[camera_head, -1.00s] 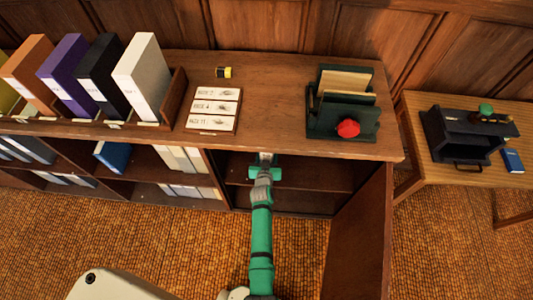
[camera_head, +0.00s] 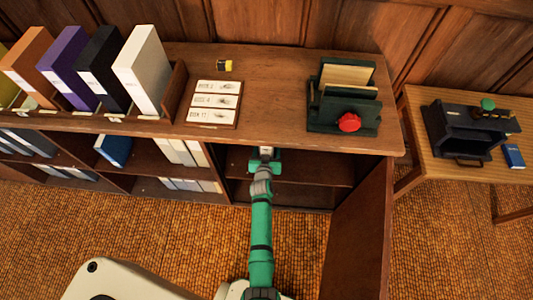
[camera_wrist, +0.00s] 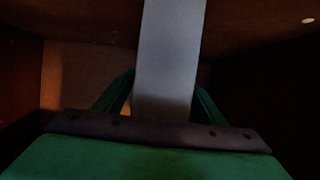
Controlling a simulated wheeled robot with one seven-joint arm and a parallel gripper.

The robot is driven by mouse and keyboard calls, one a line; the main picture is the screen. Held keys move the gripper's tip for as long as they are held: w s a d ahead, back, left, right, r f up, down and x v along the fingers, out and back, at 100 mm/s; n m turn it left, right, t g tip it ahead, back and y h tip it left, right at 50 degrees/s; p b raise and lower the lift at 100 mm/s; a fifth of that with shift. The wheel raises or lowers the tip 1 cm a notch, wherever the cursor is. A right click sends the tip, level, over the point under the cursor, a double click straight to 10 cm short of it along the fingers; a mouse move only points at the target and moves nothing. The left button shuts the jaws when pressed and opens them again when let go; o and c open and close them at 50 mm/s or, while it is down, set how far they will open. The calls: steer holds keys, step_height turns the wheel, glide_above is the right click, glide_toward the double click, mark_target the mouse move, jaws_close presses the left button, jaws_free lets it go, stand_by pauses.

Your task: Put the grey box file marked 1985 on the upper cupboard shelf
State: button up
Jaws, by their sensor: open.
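My gripper (camera_head: 265,158) reaches into the open cupboard (camera_head: 308,168) under the right part of the counter. In the wrist view its green fingers (camera_wrist: 163,90) are open, one on each side of a tall, plain grey box file (camera_wrist: 170,60). The box file stands upright inside the dark cupboard. No 1985 mark shows on its visible face, and I cannot tell whether the fingers touch it. In the head view the counter top and my gripper hide most of it. A cupboard shelf (camera_head: 325,170) shows to the right of my arm.
The cupboard door (camera_head: 362,235) stands open on the right, close to my arm. On the counter are a rack with several box files (camera_head: 140,70), a label board (camera_head: 213,102) and a green letter rack (camera_head: 343,98). A side table (camera_head: 440,98) stands right.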

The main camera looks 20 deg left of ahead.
steer(key=s+d+r, duration=0.4)
steer(key=s+d, duration=0.1)
steer(key=s, duration=0.5)
steer(key=s+d+r+m+t+h, duration=0.1)
steer(key=s+d+r, duration=0.3)
steer(key=s, duration=0.6)
steer(key=s+d+r, duration=0.3)
steer(key=s+d, duration=0.4)
steer(key=s, duration=0.2)
steer(key=s+d+r+m+t+h, duration=0.1)
steer(key=s+d+r, duration=0.4)
steer(key=s+r, duration=0.9)
step_height(320, 180, up, 2)
steer(key=shift+r+m+h, duration=0.2)
steer(key=shift+m+h, duration=0.4)
steer(key=shift+h, duration=0.3)
